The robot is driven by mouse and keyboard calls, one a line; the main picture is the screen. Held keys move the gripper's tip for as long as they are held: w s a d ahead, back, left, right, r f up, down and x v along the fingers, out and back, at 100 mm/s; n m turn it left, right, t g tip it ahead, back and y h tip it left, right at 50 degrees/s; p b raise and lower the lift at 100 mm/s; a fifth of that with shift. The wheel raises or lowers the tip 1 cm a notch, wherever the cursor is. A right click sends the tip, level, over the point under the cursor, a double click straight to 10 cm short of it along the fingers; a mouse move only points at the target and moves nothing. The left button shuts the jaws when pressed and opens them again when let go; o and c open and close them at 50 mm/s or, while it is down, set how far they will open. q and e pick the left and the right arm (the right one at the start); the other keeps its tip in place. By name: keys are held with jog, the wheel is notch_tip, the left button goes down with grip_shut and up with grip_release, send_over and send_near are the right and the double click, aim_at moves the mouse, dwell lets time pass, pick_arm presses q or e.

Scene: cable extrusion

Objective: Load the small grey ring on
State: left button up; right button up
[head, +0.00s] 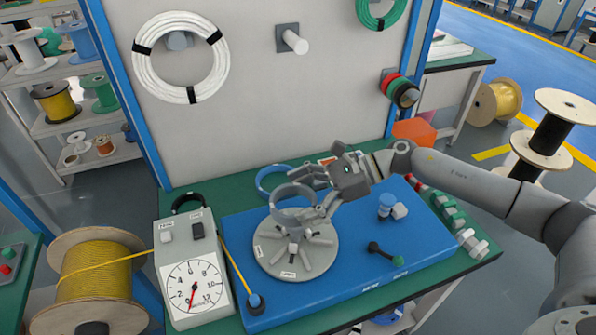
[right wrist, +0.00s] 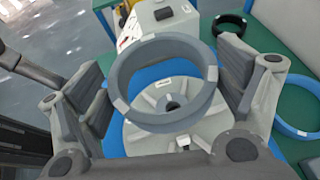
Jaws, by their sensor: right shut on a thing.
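My right gripper (head: 306,195) reaches in from the right and is shut on the small grey ring (right wrist: 165,123), its two fingers on opposite sides of the band. In the head view the ring (head: 276,201) is above the round grey disc (head: 322,265), which has radial jaws and a central hub. In the right wrist view the disc (right wrist: 150,145) shows through and below the ring, with its dark hub inside the ring's opening. The ring looks apart from the disc, though the exact gap is hard to tell. My left gripper is in neither view.
A larger blue ring (head: 264,190) lies behind the disc.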

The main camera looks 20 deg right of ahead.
jog(key=shift+w+d+f, duration=0.1)
jog(key=shift+w+d, duration=0.05)
jog(key=shift+d, duration=0.05)
jog(key=shift+f+b, duration=0.4)
jog(key=shift+f, duration=0.15)
jog(key=shift+f+b, duration=0.55)
jog(key=shift+f, duration=0.85)
jog(key=shift+b, duration=0.4)
jog(key=shift+d, duration=0.1)
jog(key=shift+f+b, duration=2.95)
jog(key=shift+b, duration=0.3)
jog(key=shift+f, duration=0.15)
